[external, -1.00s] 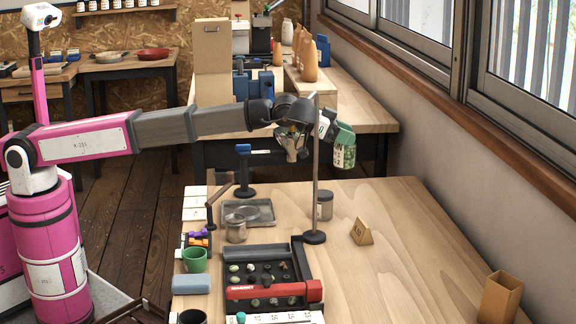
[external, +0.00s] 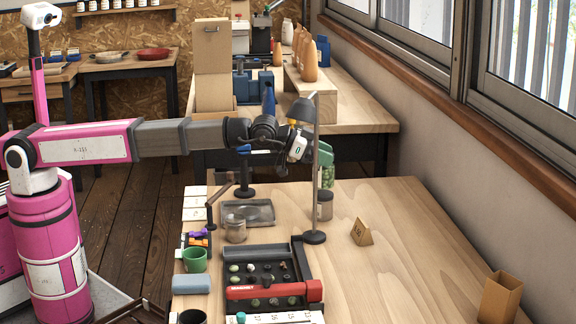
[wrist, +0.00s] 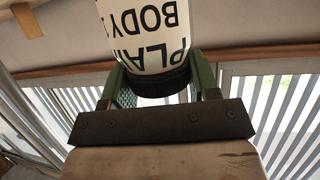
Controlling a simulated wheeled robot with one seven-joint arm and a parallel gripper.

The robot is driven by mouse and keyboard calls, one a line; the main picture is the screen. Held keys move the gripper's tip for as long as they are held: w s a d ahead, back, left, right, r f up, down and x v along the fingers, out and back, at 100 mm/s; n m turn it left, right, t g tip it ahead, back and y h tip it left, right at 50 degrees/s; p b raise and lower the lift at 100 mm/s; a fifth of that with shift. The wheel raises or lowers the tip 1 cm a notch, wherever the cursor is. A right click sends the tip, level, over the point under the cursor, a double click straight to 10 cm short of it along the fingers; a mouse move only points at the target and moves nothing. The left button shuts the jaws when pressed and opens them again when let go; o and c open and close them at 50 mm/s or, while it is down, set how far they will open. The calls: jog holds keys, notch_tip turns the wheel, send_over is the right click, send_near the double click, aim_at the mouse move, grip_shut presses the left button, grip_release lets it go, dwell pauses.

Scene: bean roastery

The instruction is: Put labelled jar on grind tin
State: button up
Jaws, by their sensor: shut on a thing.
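The labelled jar has a white label with black print and a black lid; in the wrist view (wrist: 145,35) it sits between green fingers. My gripper (wrist: 160,85) is shut on it around the lid end. In the external view my gripper (external: 327,153) hangs over the back of the near table, partly behind a lamp pole, with a green speckled part below it. Directly under it stands a small grey-lidded tin (external: 325,207), close below. A second lidded container (external: 235,229) stands further left. I cannot read which is the grind tin.
The lamp pole (external: 316,180) stands just in front of my gripper. A metal tray (external: 262,211), black sorting tray with red bar (external: 262,292), green cup (external: 194,260) and small card (external: 362,232) are on the table. The right side is mostly clear.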

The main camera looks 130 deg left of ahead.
jog(key=shift+f, duration=0.95)
jog(key=shift+f, duration=0.1)
jog(key=o, duration=1)
jog(key=v, duration=1.2)
jog(key=shift+d, duration=0.1)
